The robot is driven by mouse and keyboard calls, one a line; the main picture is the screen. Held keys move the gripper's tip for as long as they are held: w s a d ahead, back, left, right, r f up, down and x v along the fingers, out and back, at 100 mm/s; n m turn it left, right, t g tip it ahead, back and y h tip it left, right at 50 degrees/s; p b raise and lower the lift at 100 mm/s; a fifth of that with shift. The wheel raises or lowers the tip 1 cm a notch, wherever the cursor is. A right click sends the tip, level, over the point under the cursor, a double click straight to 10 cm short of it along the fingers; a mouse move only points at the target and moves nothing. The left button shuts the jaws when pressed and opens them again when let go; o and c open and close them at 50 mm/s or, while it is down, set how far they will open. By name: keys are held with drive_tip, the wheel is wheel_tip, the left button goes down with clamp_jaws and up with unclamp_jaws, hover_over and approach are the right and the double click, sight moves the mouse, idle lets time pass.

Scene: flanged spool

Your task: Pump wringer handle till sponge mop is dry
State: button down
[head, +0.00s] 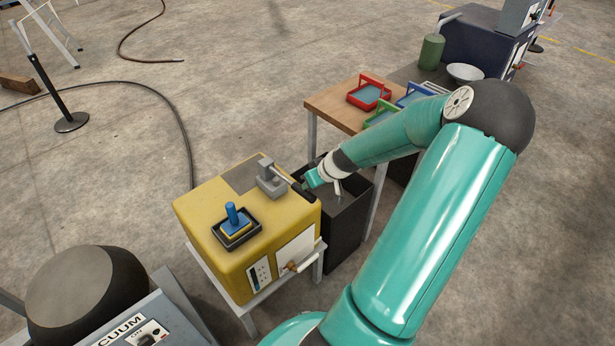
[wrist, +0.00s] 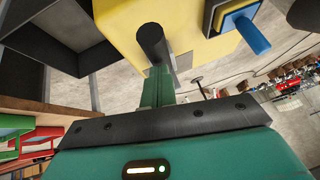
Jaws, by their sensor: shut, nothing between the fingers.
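The yellow wringer box (head: 215,200) stands on a low white-legged stand. A grey bracket (head: 270,182) on its top carries the wringer handle, whose black grip (head: 302,193) sticks out past the box's right edge. The blue sponge mop (head: 233,214) stands upright in a black-rimmed tray on top of the box. My gripper (head: 308,183) is at the grip's outer end. In the wrist view my green fingers (wrist: 157,82) are together and empty, with the black grip (wrist: 154,45) just past their tips. I cannot tell whether they touch it. The mop's blue handle (wrist: 253,36) also shows there.
A dark open bin (head: 348,232) stands right of the yellow box, below my gripper. A wooden table (head: 330,103) with red, green and blue trays is behind it. A grey vacuum unit (head: 150,318) is at the front left. Hoses lie on the floor.

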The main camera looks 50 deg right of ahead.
sight(311, 196)
drive_tip(key=f, duration=0.2)
drive_tip(key=s+f, duration=0.1)
drive_tip(key=f, duration=0.1)
drive_tip(key=shift+a+f, duration=0.1)
drive_tip(key=shift+f, duration=0.3)
drive_tip(key=shift+s+a+f, duration=0.15)
drive_tip(key=shift+s+f, duration=0.1)
drive_tip(key=shift+f, duration=0.25)
drive_tip(key=shift+w+r, duration=0.15)
